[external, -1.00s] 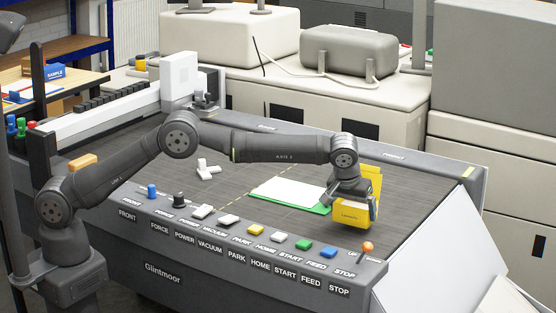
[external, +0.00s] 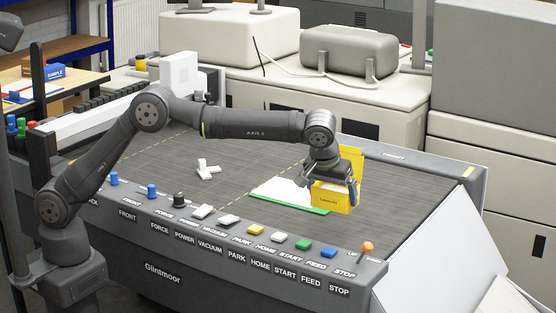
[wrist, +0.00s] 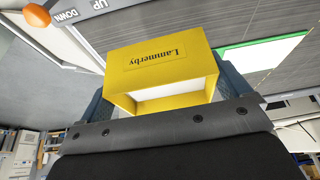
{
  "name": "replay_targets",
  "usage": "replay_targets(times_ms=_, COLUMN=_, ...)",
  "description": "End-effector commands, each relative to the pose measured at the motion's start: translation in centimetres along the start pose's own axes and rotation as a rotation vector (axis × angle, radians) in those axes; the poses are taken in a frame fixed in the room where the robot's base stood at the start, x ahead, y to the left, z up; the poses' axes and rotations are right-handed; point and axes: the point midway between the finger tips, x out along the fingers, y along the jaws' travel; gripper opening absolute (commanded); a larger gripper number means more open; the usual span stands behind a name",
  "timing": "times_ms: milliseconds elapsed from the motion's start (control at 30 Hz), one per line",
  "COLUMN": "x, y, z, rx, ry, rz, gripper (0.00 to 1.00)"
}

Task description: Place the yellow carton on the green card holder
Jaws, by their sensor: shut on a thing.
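The yellow carton (external: 335,196) is held by my gripper (external: 330,182), which is shut on it. In the wrist view the carton (wrist: 162,68) sits between the two fingers, and its label reads "Lammerby". The green card holder (external: 280,194) lies flat on the dark bed with a white sheet on it. The carton is at the right end of the holder in the external view and hides part of it. In the wrist view the holder (wrist: 262,52) shows to the right of the carton. The height of the carton above the bed is hard to tell.
A row of coloured knobs and an orange lever (external: 368,247) run along the front edge of the bed. A small white part (external: 207,170) lies on the bed, left of the holder. The bed's right side is clear.

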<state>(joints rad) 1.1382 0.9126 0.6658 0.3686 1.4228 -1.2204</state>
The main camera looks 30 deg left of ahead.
Motion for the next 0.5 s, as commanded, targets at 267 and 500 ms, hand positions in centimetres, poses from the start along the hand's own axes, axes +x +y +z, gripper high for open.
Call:
replay_targets(times_ms=267, x=0.1, y=-8.4, z=-3.5, rx=0.018, ry=0.001, rz=0.007, gripper=0.71)
replay_targets(times_ms=500, x=0.4, y=-16.1, z=-4.4, rx=0.036, ry=0.0, rz=0.016, gripper=0.71)
